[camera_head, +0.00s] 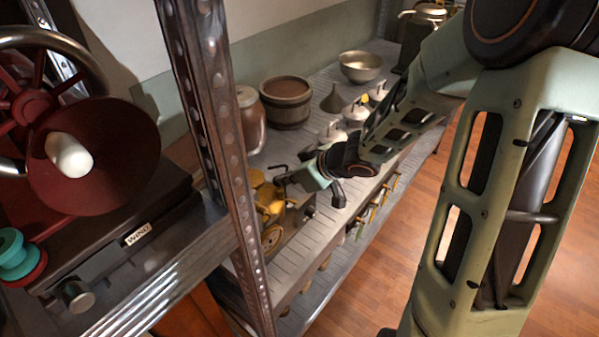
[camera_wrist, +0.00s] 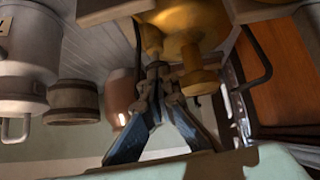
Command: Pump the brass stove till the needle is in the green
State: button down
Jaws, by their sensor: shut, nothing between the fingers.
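The brass stove (camera_head: 268,200) stands on the metal shelf just right of the upright post, with a dark bent wire handle above it. In the wrist view its yellow brass body (camera_wrist: 190,22) fills the top, and a short brass knob (camera_wrist: 198,80) sticks out towards me. My gripper (camera_head: 284,181) is at the stove's upper right side. In the wrist view my gripper (camera_wrist: 159,76) has its fingertips together, close beside the brass parts, with nothing seen between them. I cannot tell whether they touch. A round brass face (camera_head: 271,238) shows low on the stove's front; no needle or green band is readable.
A perforated metal post (camera_head: 215,130) stands close left of the stove. A red-wheeled machine labelled WIND (camera_head: 90,160) is at left. A brown jar (camera_head: 250,122), wooden tub (camera_head: 286,102), metal bowl (camera_head: 361,67) and pale vessels (camera_head: 332,136) stand behind. Tools hang along the shelf's front.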

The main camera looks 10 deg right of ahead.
jog(key=v, duration=1.1)
dwell(0.6)
notch_tip(320, 180, up, 6)
jog(key=p, duration=0.5)
jog(key=shift+w+y, duration=0.3)
jog(key=shift+a, duration=0.2)
jog(key=b+x, duration=0.1)
jog(key=x, duration=0.3)
jog(key=b+x, duration=0.2)
jog(key=x, duration=0.1)
jog(key=f+b+x, duration=0.1)
jog(key=b+x, duration=0.1)
jog(key=x, duration=0.2)
jog(key=shift+d+f, duration=0.15)
jog(key=shift+d, duration=0.1)
jog(key=shift+f+b, duration=0.8)
jog(key=shift+f, duration=0.1)
